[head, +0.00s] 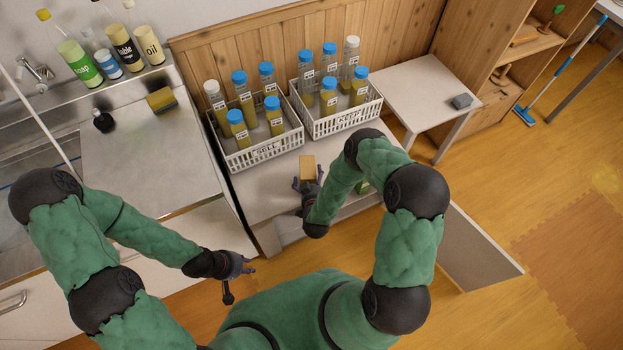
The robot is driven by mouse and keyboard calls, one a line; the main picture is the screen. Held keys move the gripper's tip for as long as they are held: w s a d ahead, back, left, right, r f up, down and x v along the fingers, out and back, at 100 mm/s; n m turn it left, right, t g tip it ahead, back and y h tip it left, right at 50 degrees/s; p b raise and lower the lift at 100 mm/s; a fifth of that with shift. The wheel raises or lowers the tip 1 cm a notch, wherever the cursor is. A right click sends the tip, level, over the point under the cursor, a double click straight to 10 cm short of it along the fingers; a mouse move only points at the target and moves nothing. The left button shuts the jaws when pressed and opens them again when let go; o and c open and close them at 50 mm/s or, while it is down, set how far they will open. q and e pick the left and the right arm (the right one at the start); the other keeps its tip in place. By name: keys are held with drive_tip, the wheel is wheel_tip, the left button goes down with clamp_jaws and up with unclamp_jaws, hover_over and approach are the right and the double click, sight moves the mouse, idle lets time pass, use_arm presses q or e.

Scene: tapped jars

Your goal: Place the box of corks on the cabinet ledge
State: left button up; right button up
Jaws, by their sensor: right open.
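A small tan box (307,168), which looks like the box of corks, is on the pale cabinet top in front of the two crates. The bare front strip of that top, the ledge (262,205), shows to the left of the box. My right gripper (308,180) is open, with its fingers at the near end of the box, one on each side. Whether they touch it is too small to tell. My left gripper (243,284) is apart from everything, low in front of the counter, with its fingers spread and nothing visible between them.
Two white crates, SELL (262,156) and KEEP (335,123), hold capped jars behind the box. A sink counter (150,150) with bottles and a sponge (161,99) is at left. A small white table (420,85) stands at right. An open door panel (470,250) juts out at lower right.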

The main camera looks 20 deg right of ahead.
drive_tip(key=s+a+r+g+y+p, duration=0.1)
drive_tip(key=s+a+g+y, duration=0.1)
drive_tip(key=s, duration=0.5)
drive_tip(key=s+a+r+g+y+p, duration=0.1)
drive_tip(key=s+a+r+g+y, duration=0.1)
drive_tip(key=s+a+g, duration=0.3)
drive_tip(key=s+a+r+n+g+y+p, duration=0.1)
drive_tip(key=s+a+g+y, duration=0.3)
drive_tip(key=s, duration=0.6)
drive_tip(key=shift+s+a+r+g, duration=0.2)
drive_tip(key=shift+s+r+g, duration=0.05)
drive_tip(key=shift+r+g, duration=0.5)
